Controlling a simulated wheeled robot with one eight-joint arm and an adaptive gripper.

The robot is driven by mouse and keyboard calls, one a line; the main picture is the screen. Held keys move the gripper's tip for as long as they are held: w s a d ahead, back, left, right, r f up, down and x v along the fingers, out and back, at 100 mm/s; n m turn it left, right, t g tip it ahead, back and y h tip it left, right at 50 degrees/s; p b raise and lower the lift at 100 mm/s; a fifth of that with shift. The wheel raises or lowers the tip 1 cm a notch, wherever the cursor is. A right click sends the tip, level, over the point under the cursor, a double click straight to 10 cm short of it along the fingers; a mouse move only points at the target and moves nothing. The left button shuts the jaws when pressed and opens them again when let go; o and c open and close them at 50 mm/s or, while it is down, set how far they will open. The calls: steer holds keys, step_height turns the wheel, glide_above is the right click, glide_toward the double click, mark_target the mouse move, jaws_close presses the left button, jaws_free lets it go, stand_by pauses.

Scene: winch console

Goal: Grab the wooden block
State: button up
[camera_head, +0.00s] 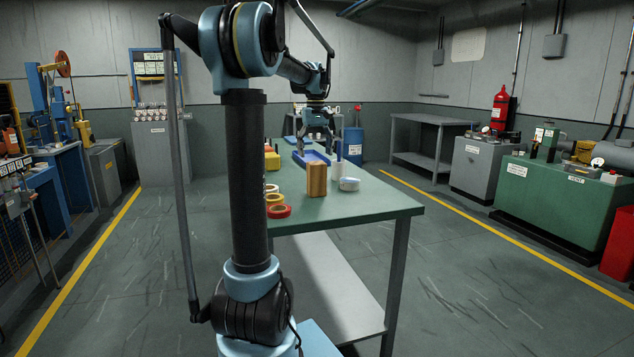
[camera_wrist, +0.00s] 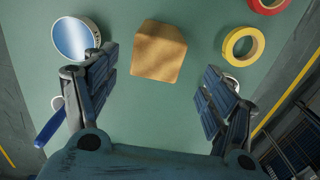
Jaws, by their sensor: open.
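The wooden block (camera_head: 316,180) stands upright on the green table (camera_head: 370,203), between rolls of tape and a white tin. In the wrist view the block (camera_wrist: 158,50) lies ahead of the fingers, near the top centre, with table surface clear around it. My gripper (camera_head: 318,138) is over the table, above and farther back than the block in the head view. In the wrist view its two fingers (camera_wrist: 160,65) are spread wide, with nothing held between them. The block looks clear of both fingers.
The white tin (camera_wrist: 75,38) is close to the left finger, with a blue rod (camera_wrist: 50,125) below it. A yellow tape roll (camera_wrist: 243,46) and a red one (camera_wrist: 268,3) lie right of the block. A blue tray (camera_head: 310,158) is farther back on the table.

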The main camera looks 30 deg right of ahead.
mark_target(317, 162)
steer(key=shift+s+d+f, duration=0.1)
steer(key=shift+s+f, duration=0.05)
steer(key=shift+f, duration=1.3)
steer(key=shift+s+d+f, duration=0.1)
steer(key=shift+f, duration=1.3)
steer(key=c, duration=1.7)
